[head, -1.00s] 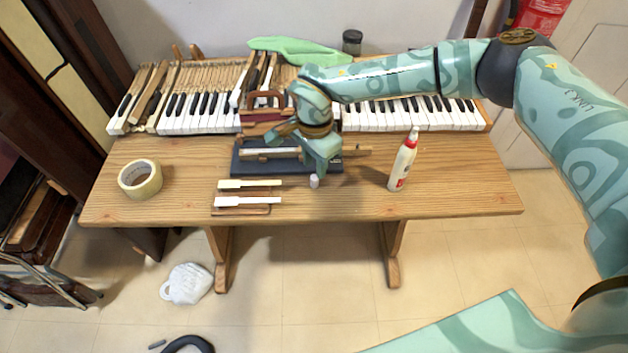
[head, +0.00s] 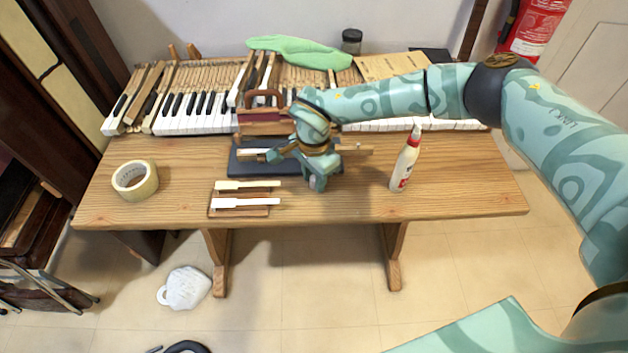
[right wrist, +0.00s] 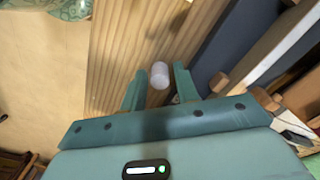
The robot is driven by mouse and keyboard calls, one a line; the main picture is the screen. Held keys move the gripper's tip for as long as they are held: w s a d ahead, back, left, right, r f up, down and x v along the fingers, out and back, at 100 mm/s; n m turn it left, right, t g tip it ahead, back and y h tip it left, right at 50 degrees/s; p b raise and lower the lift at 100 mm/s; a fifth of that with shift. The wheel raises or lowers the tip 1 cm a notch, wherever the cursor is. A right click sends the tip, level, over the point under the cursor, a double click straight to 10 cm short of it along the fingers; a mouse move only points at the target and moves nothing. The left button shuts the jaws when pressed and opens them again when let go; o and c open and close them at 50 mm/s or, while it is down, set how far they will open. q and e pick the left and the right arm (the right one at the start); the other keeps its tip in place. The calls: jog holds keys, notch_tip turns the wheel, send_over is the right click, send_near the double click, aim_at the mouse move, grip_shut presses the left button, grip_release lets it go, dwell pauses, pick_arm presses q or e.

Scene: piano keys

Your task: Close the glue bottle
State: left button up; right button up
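The glue bottle (head: 405,167) stands upright on the right part of the table in the head view. It is white with a red collar and label and a white pointed nozzle. A small white cap (right wrist: 159,75) is on the table near its front edge. My right gripper (head: 316,182) is low over the table, left of the bottle. In the right wrist view its two fingers (right wrist: 158,84) are open on either side of the cap, with small gaps. In the head view the gripper mostly hides the cap. My left gripper is not in view.
A dark blue pad (head: 240,161) with wooden parts lies just behind my right gripper. Two white key pieces (head: 247,203) lie to its left, with a tape roll (head: 135,181) farther left. Piano keys (head: 185,122) line the back. The table between cap and bottle is clear.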

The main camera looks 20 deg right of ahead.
aim_at(314, 178)
grip_shut()
jog(key=shift+r, duration=0.15)
jog(key=shift+r, duration=0.3)
notch_tip(314, 178, up, 2)
jog(key=shift+r+p, duration=0.1)
jog(key=shift+p, duration=0.55)
pick_arm(q)
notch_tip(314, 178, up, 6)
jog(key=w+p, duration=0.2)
jog(key=p, duration=0.3)
pick_arm(e)
jog(key=s+a+r, duration=0.4)
jog(key=s+r, duration=0.6)
jog(key=s, duration=0.3)
jog(key=shift+s, duration=0.25)
